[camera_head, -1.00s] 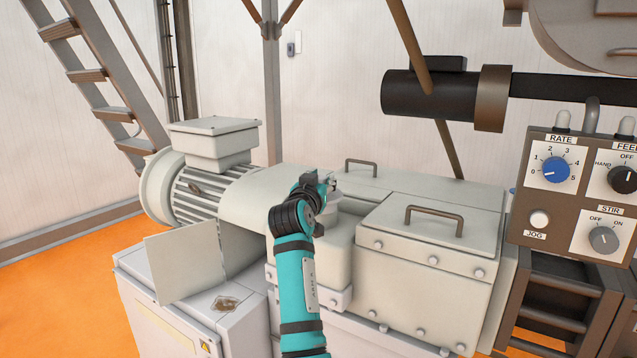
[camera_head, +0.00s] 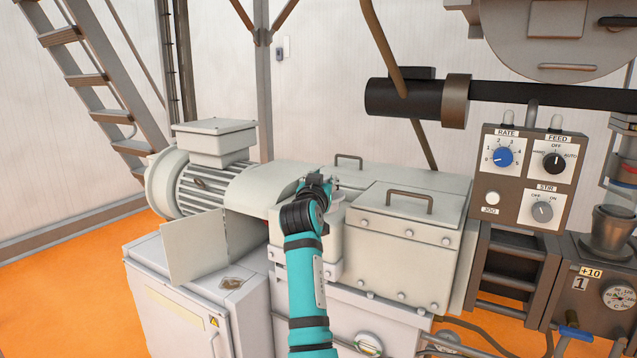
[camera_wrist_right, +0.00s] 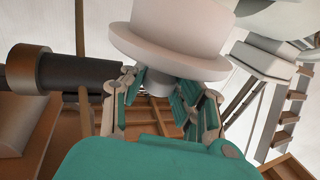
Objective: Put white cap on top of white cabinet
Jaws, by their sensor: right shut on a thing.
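In the right wrist view a white cap (camera_wrist_right: 175,35), round with a wide rim and a small knob, fills the top of the picture. My right gripper (camera_wrist_right: 163,90) is shut on its knob. In the head view the right gripper (camera_head: 318,184) is over the pale machine, left of its handled cover, and largely hides the cap. I cannot tell whether the cap touches the machine. The white cabinet (camera_head: 185,307) stands at the lower left, with a brown-edged label on its top. My left gripper is not in view.
An open pale flap (camera_head: 195,247) stands above the cabinet's back edge, below the motor (camera_head: 205,183). The handled cover (camera_head: 405,227) is right of my gripper. A control panel (camera_head: 530,175) stands farther right. The cabinet top's front part looks clear.

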